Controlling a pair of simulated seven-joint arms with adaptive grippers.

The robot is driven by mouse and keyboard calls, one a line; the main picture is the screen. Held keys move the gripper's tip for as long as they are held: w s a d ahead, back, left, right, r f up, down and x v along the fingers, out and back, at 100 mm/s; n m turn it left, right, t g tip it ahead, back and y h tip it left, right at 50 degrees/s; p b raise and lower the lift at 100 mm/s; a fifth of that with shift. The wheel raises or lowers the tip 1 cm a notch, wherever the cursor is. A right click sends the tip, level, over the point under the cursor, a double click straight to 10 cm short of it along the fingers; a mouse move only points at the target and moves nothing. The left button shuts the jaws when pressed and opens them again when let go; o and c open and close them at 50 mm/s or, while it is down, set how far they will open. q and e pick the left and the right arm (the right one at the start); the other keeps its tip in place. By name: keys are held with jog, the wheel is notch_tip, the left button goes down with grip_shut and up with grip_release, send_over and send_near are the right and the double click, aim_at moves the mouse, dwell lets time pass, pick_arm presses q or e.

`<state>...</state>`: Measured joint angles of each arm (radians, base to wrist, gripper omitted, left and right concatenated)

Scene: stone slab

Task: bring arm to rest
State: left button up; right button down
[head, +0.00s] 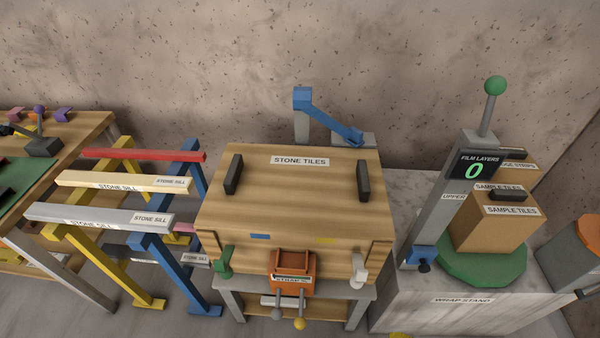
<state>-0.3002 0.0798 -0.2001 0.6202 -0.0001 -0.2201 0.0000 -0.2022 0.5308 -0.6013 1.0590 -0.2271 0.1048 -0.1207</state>
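Neither of my arms shows in the head view, and neither gripper is in view. A blue post with a slanted blue bar (330,118) stands behind the wooden crate, the bar sloping down to the right. The wooden crate (300,198) is labelled STONE TILES; its lid is on, with a black handle near each side. An orange holder (292,266) sits at its front, with two knobbed rods below.
At left, a red bar (145,155), a cream sill (124,181) and a grey sill (98,217) lie across yellow and blue trestles. At right, a sample tiles box (492,222) sits on a green turntable (455,268), beside a grey column with a display reading 0.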

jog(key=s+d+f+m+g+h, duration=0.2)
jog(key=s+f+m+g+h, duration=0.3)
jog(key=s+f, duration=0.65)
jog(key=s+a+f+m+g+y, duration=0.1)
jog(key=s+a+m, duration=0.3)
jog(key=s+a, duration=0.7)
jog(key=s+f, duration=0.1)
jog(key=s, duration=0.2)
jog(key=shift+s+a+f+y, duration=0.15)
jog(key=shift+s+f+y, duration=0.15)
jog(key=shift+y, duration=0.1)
